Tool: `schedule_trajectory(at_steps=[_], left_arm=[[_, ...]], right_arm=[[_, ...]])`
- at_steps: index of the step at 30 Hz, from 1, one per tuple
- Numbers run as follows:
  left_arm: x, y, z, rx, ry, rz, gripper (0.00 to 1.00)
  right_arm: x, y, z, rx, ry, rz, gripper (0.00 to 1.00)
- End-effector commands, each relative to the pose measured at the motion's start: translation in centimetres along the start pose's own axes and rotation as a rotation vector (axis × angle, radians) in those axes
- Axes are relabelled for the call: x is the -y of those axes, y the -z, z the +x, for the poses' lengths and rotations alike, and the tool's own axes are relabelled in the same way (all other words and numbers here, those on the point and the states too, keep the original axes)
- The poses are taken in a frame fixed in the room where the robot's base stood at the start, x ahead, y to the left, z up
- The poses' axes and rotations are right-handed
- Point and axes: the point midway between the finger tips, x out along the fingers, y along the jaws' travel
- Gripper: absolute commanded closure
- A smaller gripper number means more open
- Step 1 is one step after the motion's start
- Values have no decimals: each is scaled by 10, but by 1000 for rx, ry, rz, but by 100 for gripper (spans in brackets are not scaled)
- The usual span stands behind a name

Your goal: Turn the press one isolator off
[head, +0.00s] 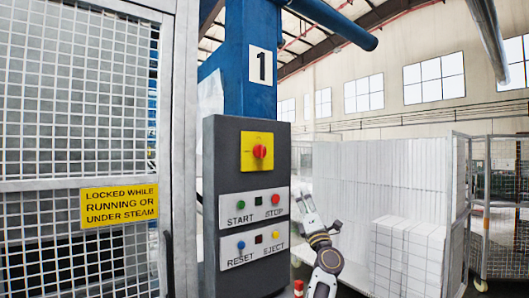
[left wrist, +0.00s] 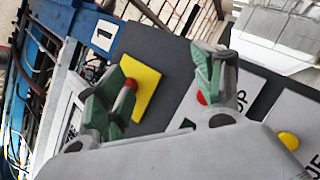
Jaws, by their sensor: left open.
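The press one isolator is a red rotary knob (head: 260,151) on a yellow plate (head: 246,160), high on the dark control panel (head: 228,140). Which way the knob points is too small to tell. My left gripper (head: 305,204) is open and empty, beside the panel's right edge, lower than the isolator and apart from it. In the left wrist view my left gripper (left wrist: 162,78) shows both fingers spread. The isolator knob (left wrist: 128,98) and yellow plate (left wrist: 143,82) appear beyond them, the knob partly hidden by the left-hand finger. My right gripper is not in view.
Below the isolator are green START (head: 239,205), red STOP (head: 276,199), blue RESET (head: 241,244) and yellow EJECT (head: 276,235) buttons. A mesh gate (head: 75,140) with a yellow sign (head: 119,205) stands left. White foam blocks (head: 405,255) and cages stand right.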

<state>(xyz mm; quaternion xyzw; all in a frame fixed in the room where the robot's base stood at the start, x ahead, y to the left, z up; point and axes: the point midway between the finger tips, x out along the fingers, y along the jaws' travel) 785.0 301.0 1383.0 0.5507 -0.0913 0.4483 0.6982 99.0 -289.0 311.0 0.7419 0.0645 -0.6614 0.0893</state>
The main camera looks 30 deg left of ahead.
Motion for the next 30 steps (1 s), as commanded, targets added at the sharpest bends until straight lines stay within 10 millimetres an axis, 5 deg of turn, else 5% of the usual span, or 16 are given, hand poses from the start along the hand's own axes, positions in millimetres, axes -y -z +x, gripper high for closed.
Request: schedule_trajectory(at_steps=[12, 30], left_arm=[[-81, 9, 55, -317, -74, -341, 33], [-164, 0, 78, -727, -56, -782, 33]], right_arm=[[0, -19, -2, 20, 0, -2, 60], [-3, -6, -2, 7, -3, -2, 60]])
